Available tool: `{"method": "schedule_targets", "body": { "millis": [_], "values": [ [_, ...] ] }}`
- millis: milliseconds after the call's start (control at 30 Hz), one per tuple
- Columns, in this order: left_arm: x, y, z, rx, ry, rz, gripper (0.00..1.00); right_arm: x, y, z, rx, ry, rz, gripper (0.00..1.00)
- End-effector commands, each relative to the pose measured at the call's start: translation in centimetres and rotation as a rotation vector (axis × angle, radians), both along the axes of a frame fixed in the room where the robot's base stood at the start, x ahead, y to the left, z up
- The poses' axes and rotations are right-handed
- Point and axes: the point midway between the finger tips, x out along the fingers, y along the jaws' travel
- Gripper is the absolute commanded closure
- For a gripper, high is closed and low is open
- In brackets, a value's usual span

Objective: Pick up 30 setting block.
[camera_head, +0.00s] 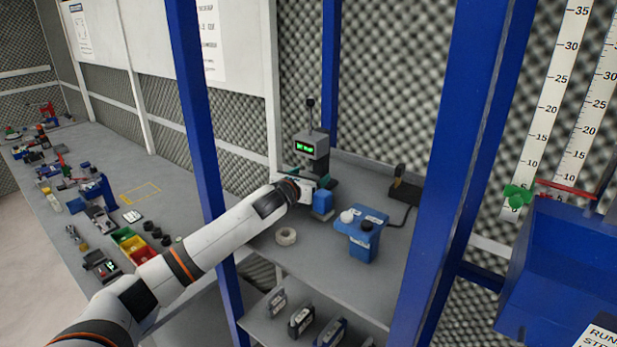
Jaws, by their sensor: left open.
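My left arm reaches from the lower left to the shelf, and its gripper (318,184) is open in front of a grey device with a green display (308,148). A small blue block (323,203) stands right at the gripper; I cannot tell whether they touch. Several dark upright pieces (300,318) stand on the lower shelf, one with a blue part. No number 30 is legible on any block, so I cannot tell which is the 30 setting block. My right gripper is not in view.
A long bench with tools and bins (133,247) runs left. A blue bin (560,265) and rulers are at right.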

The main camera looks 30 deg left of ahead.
Motion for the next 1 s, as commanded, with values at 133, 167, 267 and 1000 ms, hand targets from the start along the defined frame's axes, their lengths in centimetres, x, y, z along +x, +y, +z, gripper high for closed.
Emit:
{"method": "schedule_targets", "body": {
  "millis": [133,167,267,1000],
  "values": [
    [0.06,-0.01,-0.07,0.0,0.0,-0.001,0.26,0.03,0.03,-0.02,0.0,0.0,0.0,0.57],
    [0.06,-0.01,-0.07,0.0,0.0,-0.001,0.26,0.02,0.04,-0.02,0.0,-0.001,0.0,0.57],
    [0.05,0.0,-0.08,0.0,0.0,0.0,0.34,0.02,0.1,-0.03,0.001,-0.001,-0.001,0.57],
    [0.0,0.1,0.42,0.0,-0.002,0.001,0.85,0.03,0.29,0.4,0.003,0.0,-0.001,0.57]
  ]
}}
